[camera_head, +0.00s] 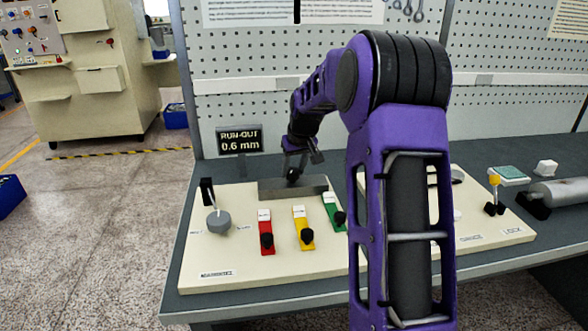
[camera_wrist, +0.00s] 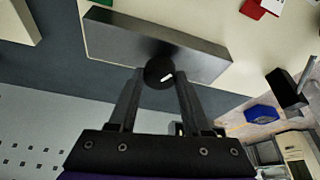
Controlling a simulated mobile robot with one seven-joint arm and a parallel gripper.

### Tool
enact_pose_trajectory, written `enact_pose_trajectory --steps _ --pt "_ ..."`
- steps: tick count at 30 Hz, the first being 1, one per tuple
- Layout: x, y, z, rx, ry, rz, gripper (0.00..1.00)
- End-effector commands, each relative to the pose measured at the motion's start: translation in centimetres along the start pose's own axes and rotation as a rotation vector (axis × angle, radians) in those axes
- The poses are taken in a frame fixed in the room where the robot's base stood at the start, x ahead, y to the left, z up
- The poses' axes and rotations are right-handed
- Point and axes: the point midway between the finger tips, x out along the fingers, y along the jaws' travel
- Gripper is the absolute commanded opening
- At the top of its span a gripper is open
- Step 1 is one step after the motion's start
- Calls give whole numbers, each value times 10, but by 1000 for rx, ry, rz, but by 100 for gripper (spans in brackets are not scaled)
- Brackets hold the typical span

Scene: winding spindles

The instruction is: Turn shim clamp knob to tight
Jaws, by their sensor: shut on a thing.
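The shim clamp knob (camera_wrist: 156,70) is round and black with a short white mark, at the edge of a grey metal block (camera_wrist: 190,52). My gripper (camera_wrist: 159,78) has a finger on each side of the knob and is shut on it. In the head view my gripper (camera_head: 293,173) reaches down at the grey block (camera_head: 280,190) at the back of the cream board; the knob is too small and dark there to read its setting. The run-out display (camera_head: 239,140) reads 0.6 mm.
On the cream board (camera_head: 225,262), a red piece (camera_head: 265,222), a yellow piece (camera_head: 301,222) and a green piece (camera_head: 331,206) have black knobs. My arm hides the board's middle right. A metal cylinder (camera_head: 560,192) lies at right.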

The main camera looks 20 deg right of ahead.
Motion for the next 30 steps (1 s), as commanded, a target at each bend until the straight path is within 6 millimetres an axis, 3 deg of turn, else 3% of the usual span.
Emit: enact_pose_trajectory --steps 30 --pt "0 -6 -4 851 1 356 0"
